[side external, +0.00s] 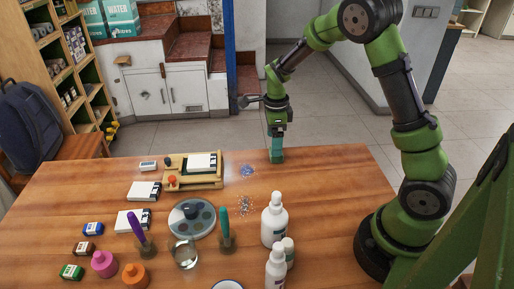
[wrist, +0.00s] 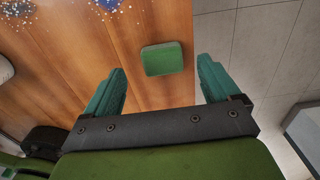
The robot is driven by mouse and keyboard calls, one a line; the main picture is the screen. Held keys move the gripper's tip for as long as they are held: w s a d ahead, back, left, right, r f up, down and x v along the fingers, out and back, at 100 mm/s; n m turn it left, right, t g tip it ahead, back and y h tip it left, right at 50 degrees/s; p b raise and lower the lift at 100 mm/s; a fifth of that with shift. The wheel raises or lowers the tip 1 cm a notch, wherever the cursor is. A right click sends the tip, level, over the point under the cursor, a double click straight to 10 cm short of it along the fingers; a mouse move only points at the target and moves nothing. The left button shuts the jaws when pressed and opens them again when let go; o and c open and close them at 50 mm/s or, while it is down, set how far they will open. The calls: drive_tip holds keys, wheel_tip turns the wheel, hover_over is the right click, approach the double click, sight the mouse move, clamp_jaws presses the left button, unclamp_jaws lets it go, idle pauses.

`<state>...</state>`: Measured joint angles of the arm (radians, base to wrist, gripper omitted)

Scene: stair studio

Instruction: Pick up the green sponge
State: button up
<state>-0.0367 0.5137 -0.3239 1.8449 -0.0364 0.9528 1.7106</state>
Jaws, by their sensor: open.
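The green sponge (wrist: 163,58) is a small green block lying on the wooden table near its edge, in the wrist view. My gripper (wrist: 161,75) is open, with one teal finger to each side of the sponge in the picture and clear gaps between. Whether the fingers are down at the sponge's height I cannot tell. In the side external view my gripper (side external: 277,153) points straight down over the far edge of the table. The sponge cannot be made out there; the fingers may hide it.
A wooden tray (side external: 194,184) with a white box stands left of my gripper. Blue speckles (side external: 246,171) lie nearby. White bottles (side external: 274,220), a round palette (side external: 192,231) and small colored pots (side external: 104,263) stand nearer the camera. The table right of my gripper is clear.

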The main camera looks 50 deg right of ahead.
wheel_tip(320, 180, down, 4)
drive_tip(key=shift+f, duration=0.15)
drive_tip(key=c, duration=1.1)
drive_tip(key=shift+d+r, duration=0.1)
drive_tip(key=shift+r, duration=0.35)
drive_tip(key=r, duration=0.3)
drive_tip(key=shift+s, duration=0.3)
drive_tip(key=s+a, duration=0.1)
drive_tip(key=s, duration=0.4)
drive_tip(key=s+a, duration=0.1)
drive_tip(key=s, duration=0.4)
drive_tip(key=s+a+r, duration=0.1)
drive_tip(key=s, duration=0.4)
drive_tip(key=shift+a+r, duration=0.1)
drive_tip(key=shift+a, duration=0.25)
